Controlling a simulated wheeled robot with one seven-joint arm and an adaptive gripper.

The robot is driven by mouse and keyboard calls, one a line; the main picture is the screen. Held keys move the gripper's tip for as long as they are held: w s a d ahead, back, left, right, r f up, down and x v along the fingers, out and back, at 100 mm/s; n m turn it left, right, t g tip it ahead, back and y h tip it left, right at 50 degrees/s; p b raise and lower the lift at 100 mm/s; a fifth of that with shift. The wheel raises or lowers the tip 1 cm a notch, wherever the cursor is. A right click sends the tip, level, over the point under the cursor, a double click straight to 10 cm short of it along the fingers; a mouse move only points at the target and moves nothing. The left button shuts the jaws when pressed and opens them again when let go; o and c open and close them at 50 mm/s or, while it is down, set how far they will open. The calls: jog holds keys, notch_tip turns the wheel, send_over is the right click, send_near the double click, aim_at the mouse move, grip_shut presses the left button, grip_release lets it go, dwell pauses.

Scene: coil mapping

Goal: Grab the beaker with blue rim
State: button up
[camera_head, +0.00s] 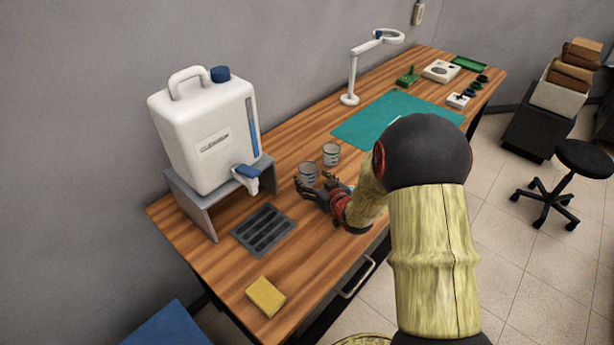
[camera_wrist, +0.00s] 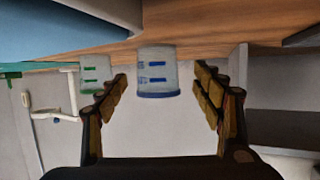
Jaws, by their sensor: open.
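The clear beaker with blue rim (camera_wrist: 158,74) has blue markings and shows upside down in the wrist view, between the two fingers of my gripper (camera_wrist: 160,82). A gap shows on each side of it. In the head view this beaker (camera_head: 308,171) stands on the wooden bench, right at my gripper (camera_head: 313,183), which partly hides its lower part. My gripper is open. A second clear beaker with green markings (camera_wrist: 95,76) is outside the fingers, beyond the left finger in the wrist view. It stands just behind the first one in the head view (camera_head: 331,153).
A white water container (camera_head: 205,130) with a blue tap stands on a grey stand at the left. A dark drain tray (camera_head: 264,230) and a yellow sponge (camera_head: 266,296) lie nearer on the wooden bench (camera_head: 213,268). A green mat (camera_head: 370,125) and a magnifier lamp (camera_head: 350,75) are behind.

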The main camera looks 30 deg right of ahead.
aim_at(305, 170)
jog(key=x, duration=0.2)
jog(key=b+x, duration=0.1)
jog(key=x, duration=0.1)
jog(key=shift+w+d+r, duration=0.15)
jog(key=shift+w+d, duration=0.05)
jog(key=shift+w, duration=0.15)
jog(key=shift+c, duration=0.4)
jog(key=c, duration=1.1)
jog(key=shift+r, duration=0.1)
